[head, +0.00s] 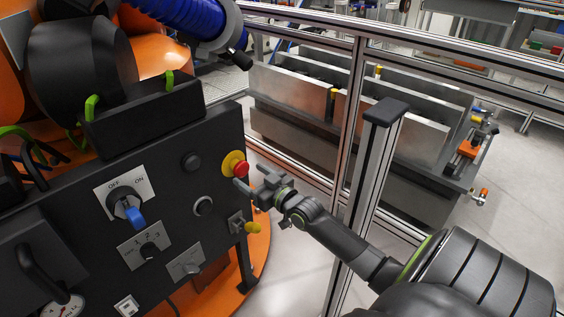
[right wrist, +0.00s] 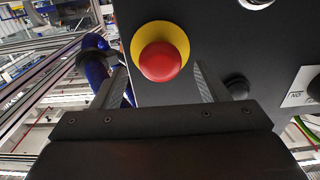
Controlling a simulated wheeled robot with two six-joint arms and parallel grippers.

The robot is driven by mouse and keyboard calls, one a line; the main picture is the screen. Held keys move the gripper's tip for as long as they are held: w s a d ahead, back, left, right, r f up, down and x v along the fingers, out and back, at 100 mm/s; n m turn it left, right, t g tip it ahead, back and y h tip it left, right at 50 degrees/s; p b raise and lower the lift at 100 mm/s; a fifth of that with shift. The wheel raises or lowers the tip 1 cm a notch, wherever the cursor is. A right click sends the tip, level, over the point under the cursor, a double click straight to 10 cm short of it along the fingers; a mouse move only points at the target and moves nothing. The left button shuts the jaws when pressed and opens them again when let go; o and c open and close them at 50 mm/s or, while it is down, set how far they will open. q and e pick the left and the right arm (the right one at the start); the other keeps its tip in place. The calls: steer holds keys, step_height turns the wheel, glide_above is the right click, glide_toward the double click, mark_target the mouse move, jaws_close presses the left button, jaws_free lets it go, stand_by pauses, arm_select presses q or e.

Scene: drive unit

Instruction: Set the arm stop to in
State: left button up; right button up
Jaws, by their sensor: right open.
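The arm stop is a red mushroom button (head: 241,169) on a yellow ring (head: 230,161), at the right edge of the black panel (head: 75,215) in the head view. The right wrist view shows its red cap (right wrist: 160,62) nearly face-on. The cap stands out from the ring; I cannot tell how far in it is set. My right gripper (head: 253,182) is open and empty, just in front of and slightly below the button. In the right wrist view its two fingers lie either side of the button, apart from it. My left gripper is not in view.
Left of the button are a blue-handled OFF/ON switch (head: 133,213), a 1-2-3 selector (head: 147,249) and round black buttons (head: 203,206). A yellow-tipped lever (head: 251,228) sits below it. A metal fence post (head: 368,190) stands right, behind my right forearm.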

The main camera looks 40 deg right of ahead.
arm_select(q)
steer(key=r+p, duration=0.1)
steer(key=p, duration=0.1)
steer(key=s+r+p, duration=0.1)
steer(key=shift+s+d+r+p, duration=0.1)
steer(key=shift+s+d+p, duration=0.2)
steer(key=shift+p, duration=0.05)
arm_select(e)
steer(key=s+d, duration=0.1)
steer(key=s, duration=1.2)
steer(key=shift+s, duration=0.35)
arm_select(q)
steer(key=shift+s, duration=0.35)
